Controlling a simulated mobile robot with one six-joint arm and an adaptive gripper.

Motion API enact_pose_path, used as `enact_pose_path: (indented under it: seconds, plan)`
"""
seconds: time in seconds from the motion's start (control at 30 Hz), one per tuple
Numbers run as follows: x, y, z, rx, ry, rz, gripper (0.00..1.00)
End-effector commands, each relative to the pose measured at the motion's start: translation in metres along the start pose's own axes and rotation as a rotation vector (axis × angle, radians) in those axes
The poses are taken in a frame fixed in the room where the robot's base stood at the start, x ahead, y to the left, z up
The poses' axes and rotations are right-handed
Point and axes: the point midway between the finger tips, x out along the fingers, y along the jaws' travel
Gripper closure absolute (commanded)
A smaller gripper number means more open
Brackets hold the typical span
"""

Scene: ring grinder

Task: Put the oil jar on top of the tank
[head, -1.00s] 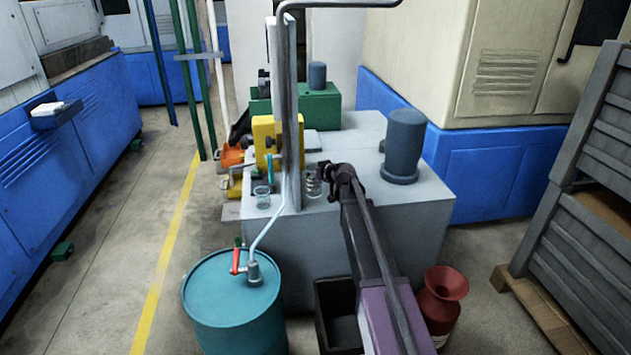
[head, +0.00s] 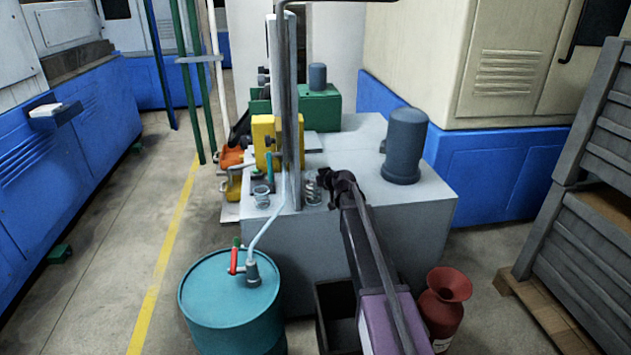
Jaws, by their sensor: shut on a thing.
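The tank is a large grey box (head: 395,235) in the middle of the head view, with a flat top. My gripper (head: 325,183) is over the front of the tank top, just right of the upright grey post. It is shut on a small clear jar, which I take as the oil jar (head: 312,194). The jar looks upright at the fingertips, low over the tank top near its front edge. I cannot tell whether its base touches the top. A similar clear jar (head: 262,197) stands left of the post. My gripper hides part of the held jar.
A grey motor (head: 405,146) stands on the tank top at right. A bent pipe runs beside the post (head: 285,110) into a teal drum (head: 230,305). A red can (head: 445,305) and an open dark bin (head: 338,318) stand on the floor in front. Grey crates (head: 590,190) are at right.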

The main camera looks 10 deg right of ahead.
Motion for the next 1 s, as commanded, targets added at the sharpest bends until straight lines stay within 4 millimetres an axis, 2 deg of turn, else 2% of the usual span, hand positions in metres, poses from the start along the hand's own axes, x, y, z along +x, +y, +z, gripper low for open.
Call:
enact_pose_path:
  seconds: [0.2,0.23,0.3,0.87,1.0]
  plan:
    - [0.001,0.0,0.003,0.0,0.0,0.0,0.83]
    - [0.001,0.0,0.003,0.0,0.0,0.0,0.19]
    - [0.001,0.0,0.002,0.0,0.0,0.0,0.0]
    - [0.0,0.001,0.0,0.0,0.0,0.001,0.0]
    - [-0.009,0.0,-0.001,0.001,0.0,0.001,0.0]
